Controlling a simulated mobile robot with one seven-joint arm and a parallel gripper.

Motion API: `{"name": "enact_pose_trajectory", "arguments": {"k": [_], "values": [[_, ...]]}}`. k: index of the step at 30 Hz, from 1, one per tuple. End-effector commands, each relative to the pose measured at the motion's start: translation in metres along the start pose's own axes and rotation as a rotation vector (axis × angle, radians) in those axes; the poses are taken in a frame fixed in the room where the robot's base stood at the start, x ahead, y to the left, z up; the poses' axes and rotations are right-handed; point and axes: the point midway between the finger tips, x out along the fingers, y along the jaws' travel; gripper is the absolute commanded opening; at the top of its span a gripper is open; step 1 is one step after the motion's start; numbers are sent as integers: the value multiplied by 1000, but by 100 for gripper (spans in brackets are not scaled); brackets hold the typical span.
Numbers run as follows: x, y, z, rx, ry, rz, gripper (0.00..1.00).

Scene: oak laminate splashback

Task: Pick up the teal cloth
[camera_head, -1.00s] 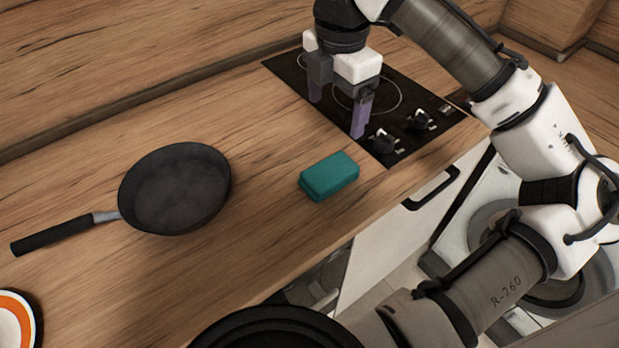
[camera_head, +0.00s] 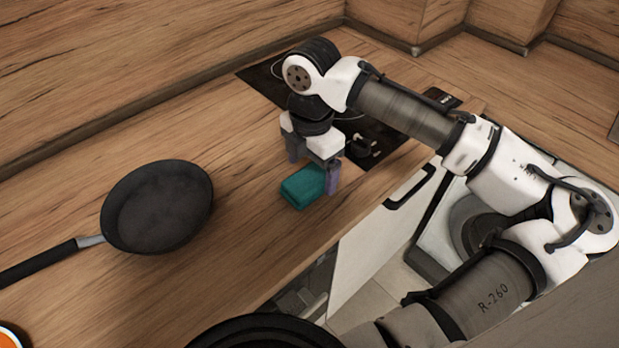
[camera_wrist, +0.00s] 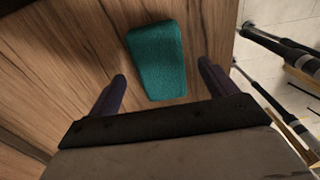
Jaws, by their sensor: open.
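The teal cloth (camera_head: 301,187) is a folded, block-like pad lying on the wooden counter near its front edge. It also shows in the wrist view (camera_wrist: 156,58), ahead of and between the lines of the two fingers. My gripper (camera_head: 313,178) points down just behind and above the cloth, with purple fingers. In the wrist view my gripper (camera_wrist: 162,84) is open, with one finger on each side and nothing between the tips but the near end of the cloth. The cloth's right end is partly hidden by a finger in the head view.
A black frying pan (camera_head: 157,206) sits to the left on the counter. A black cooktop (camera_head: 375,140) lies behind my gripper. An orange-rimmed plate (camera_head: 12,336) is at the lower left. The counter between pan and cloth is clear.

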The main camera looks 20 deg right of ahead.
Motion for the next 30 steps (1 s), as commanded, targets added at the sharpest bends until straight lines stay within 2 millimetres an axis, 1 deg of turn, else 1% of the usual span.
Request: {"name": "enact_pose_trajectory", "arguments": {"k": [3, 6, 13, 14, 24, 25, 30], "values": [[15, 0, 0, 0, 0, -2, 85], [23, 0, 0, -1, -1, -1, 85], [25, 0, 0, -1, -1, 0, 85], [25, 0, 0, -1, -1, 0, 83], [25, 0, 0, 0, -1, 0, 39], [24, 0, 0, 0, -1, 0, 36], [24, 0, 0, 0, -1, 0, 36]]}}
